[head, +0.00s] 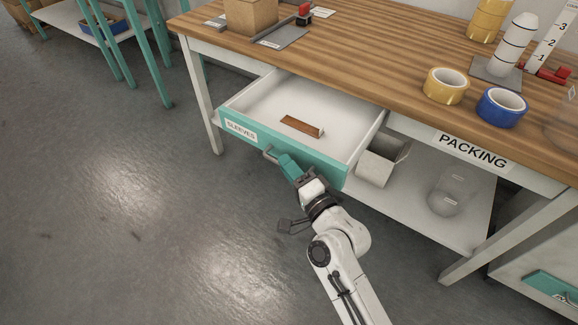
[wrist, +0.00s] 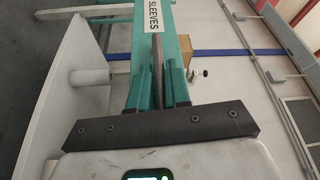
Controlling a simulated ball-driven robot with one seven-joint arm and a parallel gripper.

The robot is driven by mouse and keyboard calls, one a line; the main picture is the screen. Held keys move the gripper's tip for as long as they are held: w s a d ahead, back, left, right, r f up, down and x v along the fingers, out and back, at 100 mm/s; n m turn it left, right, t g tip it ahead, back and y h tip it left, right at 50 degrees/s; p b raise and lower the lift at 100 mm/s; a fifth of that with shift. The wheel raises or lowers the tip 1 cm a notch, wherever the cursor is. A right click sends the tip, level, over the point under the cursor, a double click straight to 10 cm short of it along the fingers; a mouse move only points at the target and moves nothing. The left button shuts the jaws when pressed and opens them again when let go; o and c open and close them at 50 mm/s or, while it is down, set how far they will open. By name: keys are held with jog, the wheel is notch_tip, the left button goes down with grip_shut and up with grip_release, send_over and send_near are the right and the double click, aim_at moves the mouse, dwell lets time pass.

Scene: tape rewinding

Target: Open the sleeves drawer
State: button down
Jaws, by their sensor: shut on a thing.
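The sleeves drawer (head: 325,170) stands pulled out from under the wooden bench top in the head view. It has a teal front, a white inside and a "SLEEVES" label (head: 240,130), which also shows in the wrist view. A brown strip-like piece (head: 300,126) lies on the drawer floor. My gripper (head: 281,160) is at the grey bar handle (head: 268,153) on the drawer front. In the wrist view its teal fingers are on both sides of the handle (wrist: 158,62), shut on it. Part of the handle is hidden by the fingers.
The bench top (head: 370,60) bears a yellow tape roll (head: 446,86), a blue tape roll (head: 502,106) and a cardboard box (head: 250,14). Below it are a "PACKING" label (head: 472,151) and a lower shelf (head: 410,211). Open floor (head: 130,200) lies to the left.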

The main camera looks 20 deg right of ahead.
jog(key=shift+s+f, duration=0.1)
jog(key=c, duration=1.2)
grip_release()
jog(key=shift+o, duration=0.2)
jog(key=b+v, duration=0.2)
jog(key=v, duration=0.8)
jog(key=shift+s, duration=0.35)
jog(key=shift+d, duration=0.1)
